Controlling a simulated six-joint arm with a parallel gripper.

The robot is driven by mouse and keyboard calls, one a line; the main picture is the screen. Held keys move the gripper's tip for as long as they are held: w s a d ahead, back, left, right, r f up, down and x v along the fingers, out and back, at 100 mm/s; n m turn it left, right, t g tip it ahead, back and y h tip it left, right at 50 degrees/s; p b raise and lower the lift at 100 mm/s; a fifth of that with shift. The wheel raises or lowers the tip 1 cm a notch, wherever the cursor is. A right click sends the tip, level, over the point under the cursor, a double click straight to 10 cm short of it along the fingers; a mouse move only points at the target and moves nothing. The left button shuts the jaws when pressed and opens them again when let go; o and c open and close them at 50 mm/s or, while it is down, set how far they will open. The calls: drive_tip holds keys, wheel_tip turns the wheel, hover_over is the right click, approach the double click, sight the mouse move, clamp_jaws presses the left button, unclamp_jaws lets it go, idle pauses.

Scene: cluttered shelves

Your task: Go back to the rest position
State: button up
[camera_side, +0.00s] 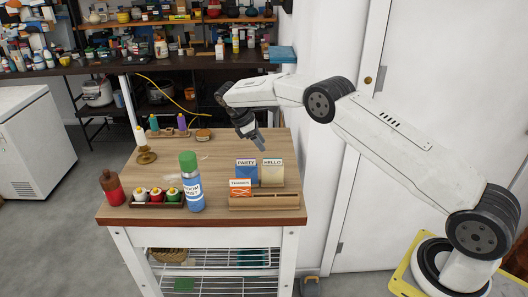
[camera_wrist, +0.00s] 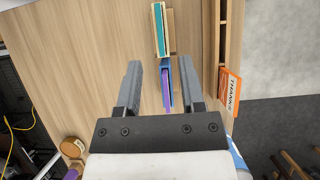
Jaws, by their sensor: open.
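My gripper (camera_side: 256,143) is open above the wooden table, higher than the cards and apart from them in the side view. In the wrist view its fingers (camera_wrist: 164,82) are spread, with the edge of the blue PARTY card (camera_wrist: 168,84) showing below between them. The PARTY card (camera_side: 246,173) stands upright beside the HELLO card (camera_side: 273,173), near the wooden card rack (camera_side: 285,206). The orange THANKS card (camera_side: 240,188) stands at the rack's left front; it also shows in the wrist view (camera_wrist: 231,91).
A blue spray can with a green cap (camera_side: 190,185) stands left of the rack. A tray of small bottles (camera_side: 157,201) and a red bottle (camera_side: 112,188) are further left. Several bottles and a brass candle holder (camera_side: 147,156) are at the back. The back right tabletop is clear.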

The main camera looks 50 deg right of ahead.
drive_tip(key=shift+r, duration=0.1)
drive_tip(key=s+a+r+m+t+y, duration=0.1)
drive_tip(key=s+a+m+t, duration=0.1)
drive_tip(key=s, duration=0.7)
drive_tip(key=s+a+r+m+t+y, duration=0.1)
drive_tip(key=s+a+m, duration=0.3)
drive_tip(key=s, duration=0.6)
drive_tip(key=s+a+m+t+y, duration=0.2)
drive_tip(key=s+a+m+t, duration=0.1)
drive_tip(key=s, duration=0.7)
drive_tip(key=shift+a+r+t, duration=0.4)
drive_tip(key=shift+a, duration=0.2)
